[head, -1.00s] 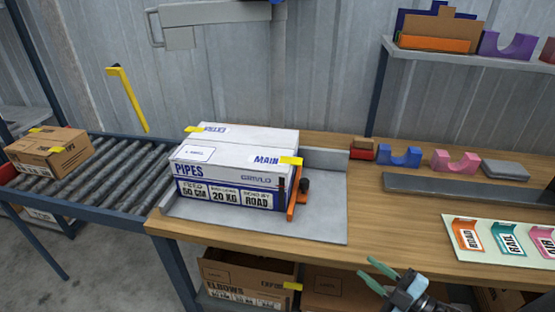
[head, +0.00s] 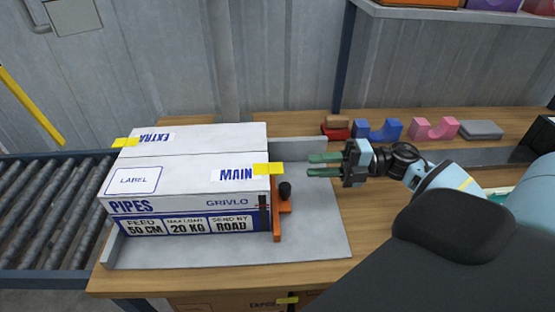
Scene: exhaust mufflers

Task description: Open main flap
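A white box (head: 185,190) marked PIPES stands on the grey tray (head: 325,240) on the wooden bench, its top closed. The near top flap is the main flap (head: 195,176), marked MAIN, with a yellow tab (head: 268,169) at its right end. The far flap (head: 205,140) is marked EXTRA and has its own yellow tab (head: 126,142) at the left. An orange clamp (head: 278,208) with a black knob stands against the box's right side. My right gripper (head: 325,165) is to the right of the yellow main tab, apart from it, its green fingers open and empty. My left gripper is out of view.
A roller conveyor (head: 50,210) lies to the left. Blue (head: 378,131) and pink (head: 435,129) cradles, a red block (head: 336,130) and a grey block (head: 480,130) stand along the bench's back. A shelf (head: 450,14) is above. A yellow bar (head: 30,104) rises at the left.

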